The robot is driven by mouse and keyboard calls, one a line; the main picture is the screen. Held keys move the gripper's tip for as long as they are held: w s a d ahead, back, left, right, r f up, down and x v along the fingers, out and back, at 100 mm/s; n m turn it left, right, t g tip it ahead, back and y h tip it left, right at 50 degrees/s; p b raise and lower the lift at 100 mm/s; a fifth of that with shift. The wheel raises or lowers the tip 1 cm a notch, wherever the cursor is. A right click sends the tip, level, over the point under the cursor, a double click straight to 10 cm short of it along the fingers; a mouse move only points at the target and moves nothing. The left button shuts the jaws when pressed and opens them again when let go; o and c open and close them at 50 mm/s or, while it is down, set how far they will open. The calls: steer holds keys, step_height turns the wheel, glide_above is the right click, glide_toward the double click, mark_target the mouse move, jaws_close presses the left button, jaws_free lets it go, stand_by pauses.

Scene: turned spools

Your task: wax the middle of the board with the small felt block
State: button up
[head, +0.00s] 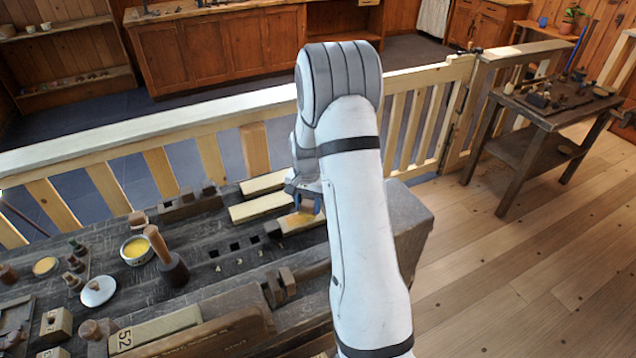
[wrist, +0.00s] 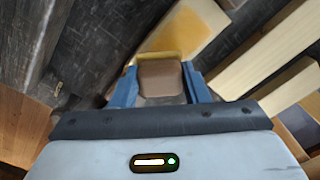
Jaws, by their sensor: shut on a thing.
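My gripper (head: 305,196) is shut on a small brown block (wrist: 160,78) with a yellow edge at its far end, which looks like the felt block. It is at a pale board (head: 285,228) on the dark workbench. The board has an amber, waxy patch (head: 298,219), which also shows in the wrist view (wrist: 199,24), just beyond the block. I cannot tell whether the block touches the board. My arm hides the board's right part in the head view. An open round tin of yellow wax (head: 137,246) stands at the left.
Two more pale boards (head: 260,207) (head: 264,183) lie behind the waxed one. A mallet (head: 170,262) stands by the tin, with a white lid (head: 98,291) nearby. A wooden railing (head: 100,140) runs behind the bench. Vises and planes crowd the front.

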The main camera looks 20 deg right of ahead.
steer(key=shift+d, duration=0.8)
steer(key=shift+d+r, duration=0.45)
steer(key=shift+d, duration=0.1)
steer(key=shift+p, duration=0.35)
steer(key=shift+r+p, duration=1.45)
steer(key=shift+r, duration=1.35)
